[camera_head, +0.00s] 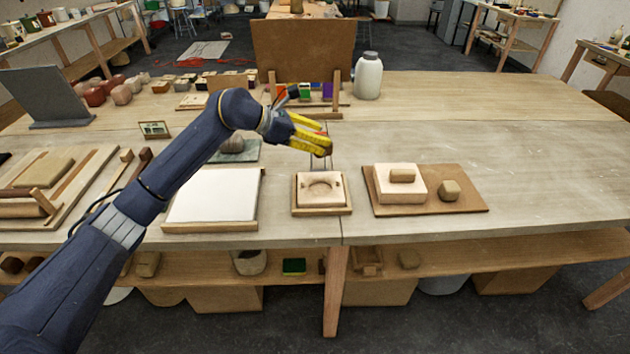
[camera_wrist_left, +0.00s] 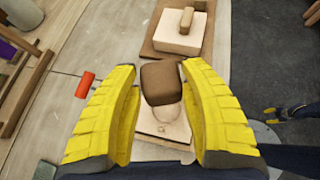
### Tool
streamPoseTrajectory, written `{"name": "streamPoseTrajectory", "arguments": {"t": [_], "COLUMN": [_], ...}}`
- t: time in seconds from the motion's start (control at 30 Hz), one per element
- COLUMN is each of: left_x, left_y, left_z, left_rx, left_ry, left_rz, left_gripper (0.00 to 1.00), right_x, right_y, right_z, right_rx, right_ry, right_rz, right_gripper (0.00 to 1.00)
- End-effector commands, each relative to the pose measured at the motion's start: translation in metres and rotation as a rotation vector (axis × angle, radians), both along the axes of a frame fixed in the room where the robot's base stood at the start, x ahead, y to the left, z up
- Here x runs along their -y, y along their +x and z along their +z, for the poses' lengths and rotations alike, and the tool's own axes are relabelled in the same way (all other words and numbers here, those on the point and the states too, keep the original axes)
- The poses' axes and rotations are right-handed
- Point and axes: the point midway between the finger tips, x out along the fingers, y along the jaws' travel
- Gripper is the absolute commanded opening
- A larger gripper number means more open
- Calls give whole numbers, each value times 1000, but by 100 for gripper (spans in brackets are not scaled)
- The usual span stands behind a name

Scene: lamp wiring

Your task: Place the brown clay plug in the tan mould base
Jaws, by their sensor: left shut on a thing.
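The brown clay plug (camera_wrist_left: 162,82) is a rounded block held between the yellow fingers of my left gripper (camera_head: 310,143). In the head view the plug (camera_head: 323,151) is mostly hidden by the fingers. The tan mould base (camera_head: 304,198) is a pale square block with a round hollow, on a wooden board near the table's front edge. The plug is above and apart from it. In the left wrist view the mould base (camera_wrist_left: 178,132) lies partly behind the plug. A small yellow-tipped dark shape at that view's right edge looks like my right gripper (camera_wrist_left: 273,114); its opening is unclear.
Right of the base, a wooden board (camera_head: 460,203) holds a pale block (camera_head: 413,190) with a brown piece on top and a loose brown lump (camera_head: 449,190). A white slab (camera_head: 215,195) lies to the left. A white jar (camera_head: 368,76) stands behind. The table's right side is clear.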

Motion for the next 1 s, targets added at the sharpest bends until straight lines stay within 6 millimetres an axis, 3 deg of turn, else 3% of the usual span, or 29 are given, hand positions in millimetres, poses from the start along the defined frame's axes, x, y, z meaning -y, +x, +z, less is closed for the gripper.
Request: {"name": "streamPoseTrajectory", "arguments": {"t": [0.2, 0.4, 0.77, 1.0], "left_x": [0, 0, 0, 0], "left_y": [0, 0, 1, 0], "left_z": [-50, -81, -100, -125], "left_rx": [-4, 0, 1, -1], "left_ry": [-1, -2, -2, -2], "left_rz": [1, 1, 1, 1], "left_gripper": [6, 6, 6, 6], "right_x": [0, 0, -2, -4], "right_y": [0, 0, 1, 2], "right_z": [0, 0, 0, 0], "right_rx": [-1, -1, 2, 2], "right_ry": [0, 0, 2, 4], "right_rz": [0, 0, -1, -2], "right_gripper": [44, 44, 44, 44]}}
